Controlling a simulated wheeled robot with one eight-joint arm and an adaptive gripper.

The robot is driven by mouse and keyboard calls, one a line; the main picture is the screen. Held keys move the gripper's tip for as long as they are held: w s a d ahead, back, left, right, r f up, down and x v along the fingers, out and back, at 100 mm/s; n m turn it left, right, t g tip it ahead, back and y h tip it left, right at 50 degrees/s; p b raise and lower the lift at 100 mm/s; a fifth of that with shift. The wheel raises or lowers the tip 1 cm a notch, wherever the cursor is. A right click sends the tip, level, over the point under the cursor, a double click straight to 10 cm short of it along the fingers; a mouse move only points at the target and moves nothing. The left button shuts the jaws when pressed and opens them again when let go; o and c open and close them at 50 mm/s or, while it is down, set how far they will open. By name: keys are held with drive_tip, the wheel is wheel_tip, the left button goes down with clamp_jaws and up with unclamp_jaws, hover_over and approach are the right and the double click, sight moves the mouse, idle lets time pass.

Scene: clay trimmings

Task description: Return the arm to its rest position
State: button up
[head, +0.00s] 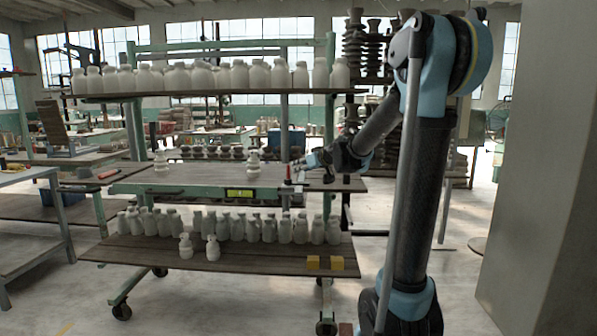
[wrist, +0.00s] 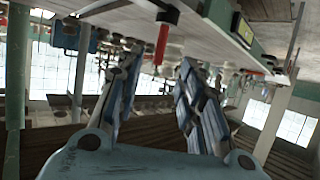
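My gripper (head: 312,162) is at the end of my bent arm, just over the right part of the rack's middle shelf (head: 205,178). In the wrist view my gripper (wrist: 158,62) shows two blue fingers spread apart with nothing between them. A small red upright item with a dark base (head: 288,174) is close to the left of the fingertips in the head view. A red item (wrist: 162,45) also shows beyond the fingers in the wrist view, which looks upside down. I cannot tell the exact gap between it and the fingers.
White bottles fill the top shelf (head: 200,78) and stand in rows on the bottom shelf (head: 230,228). A wall (head: 550,200) rises at right.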

drive_tip(key=shift+s+d+r, duration=0.15)
drive_tip(key=shift+s+d, duration=0.1)
drive_tip(key=shift+s, duration=0.05)
drive_tip(key=s+d+f+m+g+h, duration=0.2)
drive_tip(key=s+d+f, duration=0.4)
drive_tip(key=s, duration=0.8)
drive_tip(key=s+d+f+m+g+h, duration=0.2)
drive_tip(key=s+d+f, duration=0.5)
drive_tip(key=s, duration=0.8)
drive_tip(key=s+d+f+m+g+h, duration=0.3)
drive_tip(key=s+d+f, duration=0.4)
drive_tip(key=s, duration=0.8)
wheel_tip(320, 180, down, 3)
drive_tip(key=shift+g+h, duration=0.5)
drive_tip(key=shift+g, duration=0.3)
drive_tip(key=shift+d, duration=0.1)
